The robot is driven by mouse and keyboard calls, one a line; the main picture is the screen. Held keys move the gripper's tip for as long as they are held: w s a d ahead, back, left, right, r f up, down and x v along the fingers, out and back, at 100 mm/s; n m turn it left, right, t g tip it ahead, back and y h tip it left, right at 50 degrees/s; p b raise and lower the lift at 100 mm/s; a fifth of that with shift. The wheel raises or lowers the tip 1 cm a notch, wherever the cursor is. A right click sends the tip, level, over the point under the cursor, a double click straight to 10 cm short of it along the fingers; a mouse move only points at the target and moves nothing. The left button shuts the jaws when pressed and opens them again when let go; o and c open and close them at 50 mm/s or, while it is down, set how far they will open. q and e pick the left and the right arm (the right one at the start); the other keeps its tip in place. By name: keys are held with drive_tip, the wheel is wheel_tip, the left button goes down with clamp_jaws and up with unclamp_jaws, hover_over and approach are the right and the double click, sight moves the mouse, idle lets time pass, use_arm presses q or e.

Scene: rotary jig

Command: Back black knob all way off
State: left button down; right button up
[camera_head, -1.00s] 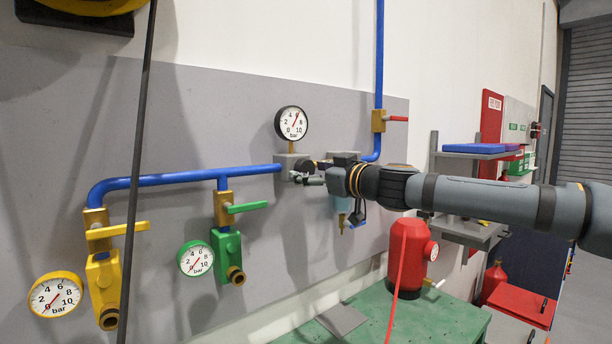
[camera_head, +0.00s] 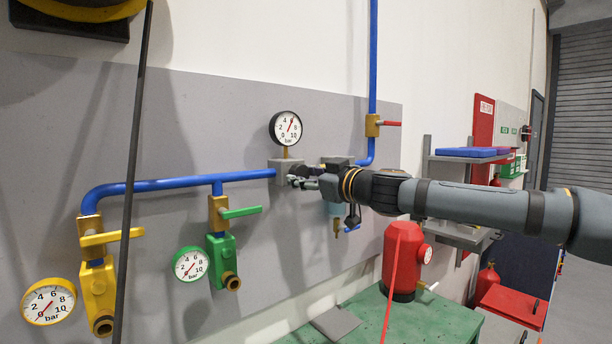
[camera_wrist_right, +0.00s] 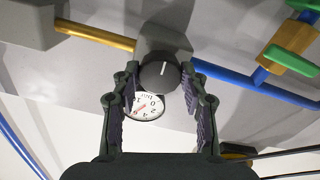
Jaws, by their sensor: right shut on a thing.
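The black knob (camera_wrist_right: 159,72) with a white mark line sits between the two fingers of my right gripper in the right wrist view. My right gripper (camera_head: 299,179) is shut on this knob, with a finger on each side. In the head view the gripper covers most of the knob, at the grey regulator block (camera_head: 283,171). A white round gauge (camera_head: 286,128) stands above the block, its red needle pointing up and right. The gauge also shows behind the fingers in the wrist view (camera_wrist_right: 143,106). My left gripper is not in view.
A blue pipe (camera_head: 160,184) runs along the panel to green (camera_head: 240,213) and yellow (camera_head: 112,237) valve handles. A dark hose (camera_head: 131,180) hangs in front at left. A red tank (camera_head: 402,262) stands on the green bench below my right arm.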

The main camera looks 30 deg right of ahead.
drive_tip(key=n+p, duration=0.1)
drive_tip(key=n, duration=0.2)
drive_tip(key=shift+r, duration=0.15)
drive_tip(key=n+p, duration=0.1)
drive_tip(key=n, duration=0.3)
drive_tip(key=shift+n, duration=0.4)
drive_tip(key=n, duration=0.4)
drive_tip(key=shift+d+n, duration=0.1)
drive_tip(key=shift+n, duration=0.2)
drive_tip(key=n+b, duration=0.1)
drive_tip(key=n, duration=0.9)
drive_tip(key=n+b, duration=0.1)
drive_tip(key=n, duration=0.7)
drive_tip(key=shift+n, duration=2.3)
